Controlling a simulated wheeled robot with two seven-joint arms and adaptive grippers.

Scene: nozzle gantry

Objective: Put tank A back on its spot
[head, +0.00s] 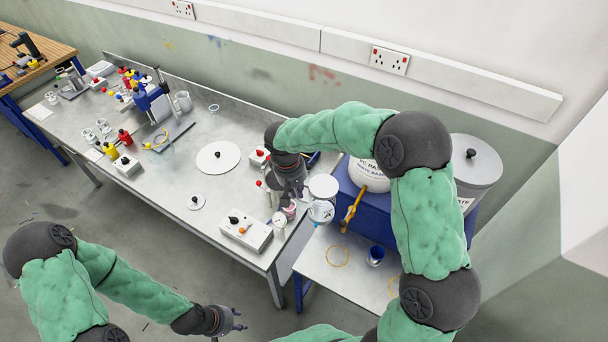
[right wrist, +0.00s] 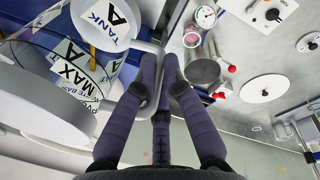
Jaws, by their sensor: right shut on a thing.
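Tank A (right wrist: 65,75) is a clear tank with a white lid (right wrist: 108,22) labelled "TANK A" and a "MAX A" mark on its side. It also shows in the head view (head: 321,211), beside the bench's right end. My right gripper (right wrist: 166,75) is shut on the tank's handle (right wrist: 148,78). In the head view my right gripper (head: 290,187) covers part of the bench just left of the tank. My left gripper (head: 237,320) is empty and looks open, low in front of the bench. Tank A's spot cannot be made out for certain.
A blue stand with a white paste drum (head: 366,174) and yellow tap is right of the tank. A lower table (head: 325,280) holds a blue cup (head: 375,256). A white disc (head: 218,157) lies on the bench.

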